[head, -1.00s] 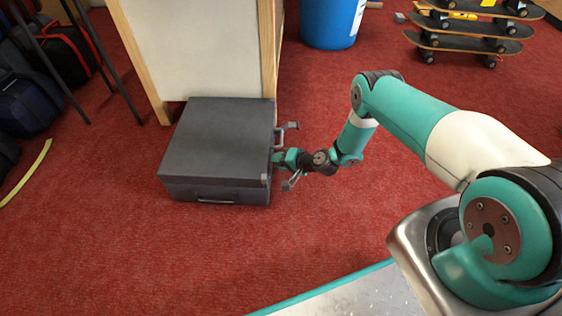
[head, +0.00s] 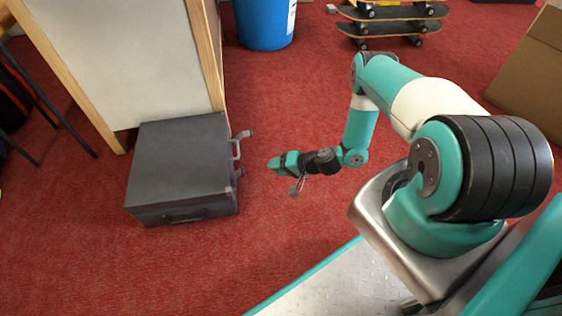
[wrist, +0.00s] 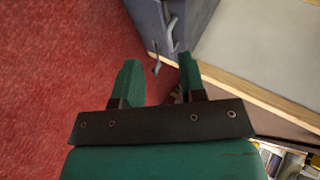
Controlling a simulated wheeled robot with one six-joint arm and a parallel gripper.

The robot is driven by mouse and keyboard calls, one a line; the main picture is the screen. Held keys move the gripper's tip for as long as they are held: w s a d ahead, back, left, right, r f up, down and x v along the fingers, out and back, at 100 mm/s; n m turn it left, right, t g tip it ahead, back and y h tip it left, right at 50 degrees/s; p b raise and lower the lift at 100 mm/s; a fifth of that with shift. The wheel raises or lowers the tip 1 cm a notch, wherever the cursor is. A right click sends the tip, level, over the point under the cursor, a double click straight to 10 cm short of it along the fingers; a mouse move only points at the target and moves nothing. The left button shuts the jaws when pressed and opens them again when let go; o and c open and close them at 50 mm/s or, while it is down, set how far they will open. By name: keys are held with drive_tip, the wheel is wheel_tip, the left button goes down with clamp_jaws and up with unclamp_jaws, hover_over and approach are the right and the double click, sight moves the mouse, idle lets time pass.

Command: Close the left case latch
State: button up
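A dark grey case (head: 180,165) lies on the red carpet with its lid down. On its right side, a far latch (head: 240,141) sticks out from the wall. A smaller near latch (head: 240,172) shows close to the front corner, and I cannot tell whether it is fastened. My gripper (head: 273,164) is right of the case, apart from it, with a strip of carpet between. In the wrist view my gripper (wrist: 160,80) is open and empty. Part of the case (wrist: 150,18) with light grey latch metal (wrist: 172,36) shows beyond the fingers.
A white panel with a wooden frame (head: 125,65) stands directly behind the case. A blue bin (head: 264,22) and stacked skateboards (head: 390,27) are farther back. A cardboard box (head: 530,75) is at right.

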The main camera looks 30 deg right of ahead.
drive_tip(key=shift+s+d+r, duration=0.3)
drive_tip(key=shift+s, duration=0.1)
drive_tip(key=shift+c, duration=0.3)
